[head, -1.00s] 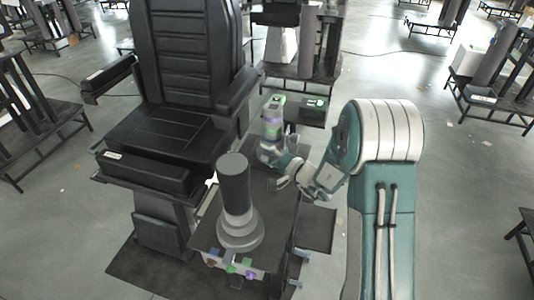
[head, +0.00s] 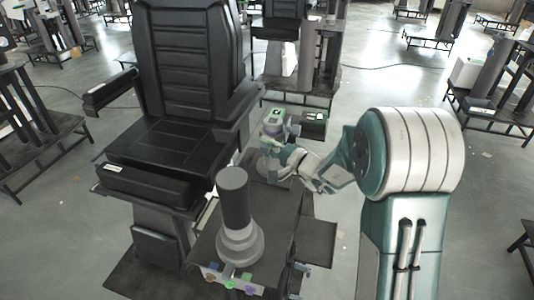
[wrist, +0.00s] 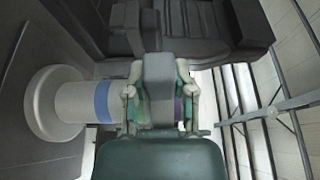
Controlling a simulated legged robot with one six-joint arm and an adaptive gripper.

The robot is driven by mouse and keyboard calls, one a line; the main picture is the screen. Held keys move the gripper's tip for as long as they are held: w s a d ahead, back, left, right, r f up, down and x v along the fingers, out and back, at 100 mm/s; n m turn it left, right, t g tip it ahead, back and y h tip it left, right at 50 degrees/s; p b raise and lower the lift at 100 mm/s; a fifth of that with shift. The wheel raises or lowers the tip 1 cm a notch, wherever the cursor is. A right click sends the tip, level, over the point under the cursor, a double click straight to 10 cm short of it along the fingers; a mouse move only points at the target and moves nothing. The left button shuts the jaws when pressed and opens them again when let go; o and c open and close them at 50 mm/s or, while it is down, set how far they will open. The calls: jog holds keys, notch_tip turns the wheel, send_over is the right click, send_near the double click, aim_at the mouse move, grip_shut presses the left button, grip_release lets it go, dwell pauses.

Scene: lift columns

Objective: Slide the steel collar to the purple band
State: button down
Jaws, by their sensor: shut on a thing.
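The banded lift column stands on the dark base beside the black seat, its green-marked top (head: 276,115) showing in the head view. My gripper (head: 273,138) is at its upper part, shut on the grey steel collar (wrist: 159,80). In the wrist view my gripper (wrist: 160,98) has one finger on each side of the collar, with the column lying sideways. The purple band (wrist: 178,108) shows just right of the collar, partly hidden by a finger. A green band (wrist: 140,108) and a blue band (wrist: 103,102) show to the left.
A second column with a black sleeve (head: 234,195) and grey stepped foot stands nearer on the same base. Coloured tabs (head: 229,284) line the base's front edge. The black seat (head: 170,140) is close on the left.

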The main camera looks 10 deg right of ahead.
jog(key=shift+c, duration=2.2)
grip_release()
jog(key=v, duration=1.2)
jog(key=shift+f, duration=0.1)
